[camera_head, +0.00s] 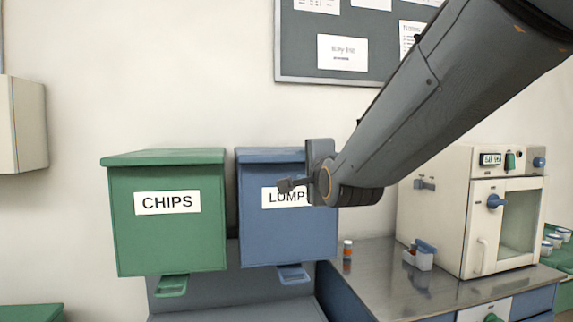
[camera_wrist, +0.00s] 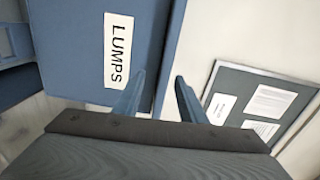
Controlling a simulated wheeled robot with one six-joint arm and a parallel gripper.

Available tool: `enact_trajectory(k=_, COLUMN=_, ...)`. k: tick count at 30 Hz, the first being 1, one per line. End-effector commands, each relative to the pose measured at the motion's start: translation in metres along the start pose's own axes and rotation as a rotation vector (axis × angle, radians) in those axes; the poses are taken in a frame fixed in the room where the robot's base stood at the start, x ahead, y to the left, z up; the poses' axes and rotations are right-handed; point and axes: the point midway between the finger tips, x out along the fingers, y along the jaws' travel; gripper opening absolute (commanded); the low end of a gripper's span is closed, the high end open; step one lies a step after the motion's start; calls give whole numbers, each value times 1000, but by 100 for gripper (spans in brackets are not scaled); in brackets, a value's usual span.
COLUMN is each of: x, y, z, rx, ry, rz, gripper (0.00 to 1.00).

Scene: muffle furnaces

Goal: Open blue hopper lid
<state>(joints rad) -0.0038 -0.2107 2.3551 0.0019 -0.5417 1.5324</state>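The blue hopper (camera_head: 300,235) hangs on the wall, labelled LUMPS, with its flat blue lid (camera_head: 262,156) down on top. My gripper (camera_head: 288,185) is in front of the hopper's upper right part and hides part of the label and lid. In the wrist view, my gripper (camera_wrist: 160,88) has its two fingers apart with nothing clearly held. One finger shows over the blue front of the hopper (camera_wrist: 75,50), the other over the pale wall. The lid edge (camera_wrist: 172,50) shows between and beyond the fingers. I cannot tell whether they touch it.
A green hopper (camera_head: 165,235) labelled CHIPS hangs close on the left. A steel counter (camera_head: 385,290) on the right carries a small bottle (camera_head: 347,250), a small container (camera_head: 422,257) and a white furnace (camera_head: 480,220). A notice board (camera_head: 300,55) hangs above.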

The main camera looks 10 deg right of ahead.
Motion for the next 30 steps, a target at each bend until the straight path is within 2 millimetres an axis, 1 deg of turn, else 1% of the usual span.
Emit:
enact_trajectory(k=2, x=1, y=-9, z=-1, rx=30, ry=1, rz=-28, gripper=38)
enact_trajectory(k=5, x=5, y=-12, z=-2, rx=41, ry=4, rz=-36, gripper=38)
enact_trajectory(k=8, x=16, y=-12, z=-4, rx=40, ry=6, rz=-34, gripper=38)
enact_trajectory(k=15, x=49, y=-12, z=-4, rx=38, ry=6, rz=-31, gripper=38)
enact_trajectory(k=21, x=70, y=-13, z=-3, rx=37, ry=5, rz=-32, gripper=38)
enact_trajectory(k=25, x=76, y=-13, z=-3, rx=37, ry=4, rz=-32, gripper=38)
enact_trajectory(k=30, x=78, y=-13, z=-2, rx=37, ry=3, rz=-33, gripper=38)
